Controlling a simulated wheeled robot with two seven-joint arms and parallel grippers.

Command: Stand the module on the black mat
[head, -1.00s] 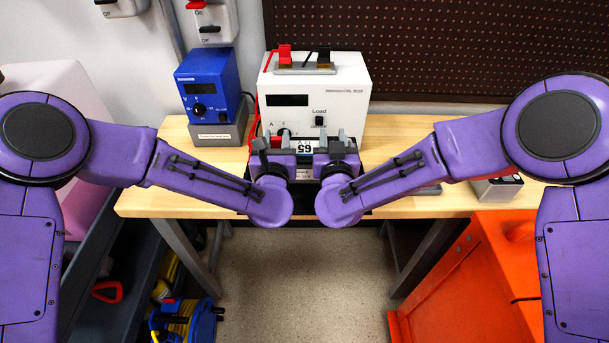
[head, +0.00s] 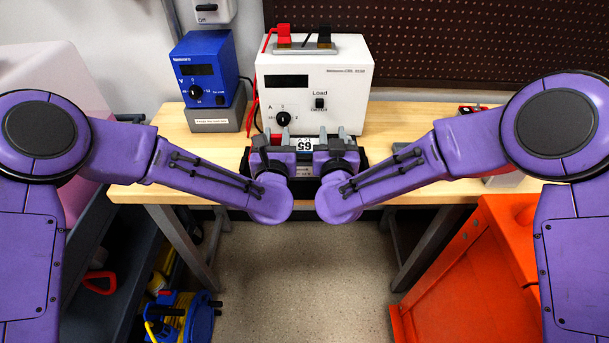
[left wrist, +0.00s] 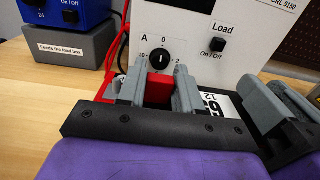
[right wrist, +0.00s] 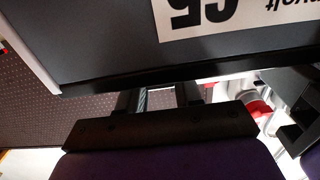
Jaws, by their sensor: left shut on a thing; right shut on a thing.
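The module is a dark block with a white number label (head: 305,145). It is held between my two grippers in front of the white load box; its dark face and upside-down label fill the top of the right wrist view (right wrist: 110,45). My left gripper (head: 279,145) is shut on its left side, where a red part (left wrist: 159,91) shows between the fingers. My right gripper (head: 337,145) is shut on its right side. The black mat (head: 247,163) shows as a dark strip beside the left gripper, mostly hidden. I cannot tell whether the module touches it.
The white load box (head: 345,80) stands close behind the module. A blue power supply (head: 204,65) sits on a grey box (head: 215,118) to its left. An orange cabinet (head: 465,280) stands at the front right.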

